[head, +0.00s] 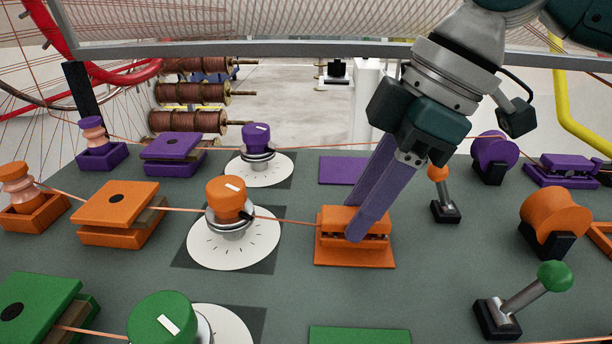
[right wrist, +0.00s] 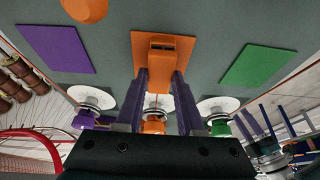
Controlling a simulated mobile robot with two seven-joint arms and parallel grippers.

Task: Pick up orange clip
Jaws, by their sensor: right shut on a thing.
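The orange clip (head: 330,217) is at the orange pad (head: 340,258) in the middle of the panel in the head view. My right gripper (head: 358,228) reaches down from the upper right, its purple fingers shut on the clip. In the right wrist view the clip (right wrist: 164,45) lies between the fingertips (right wrist: 160,74), over the orange pad (right wrist: 141,45). Whether the clip touches the pad or is slightly raised, I cannot tell. The copper wire (head: 285,219) runs from the left toward the clip.
An orange knob (head: 228,196) on a white dial stands left of the clip. An orange-topped lever (head: 439,174) and an orange roller (head: 555,216) stand to the right. A purple pad (head: 338,170) lies behind, and a green pad (head: 360,335) in front; both are bare.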

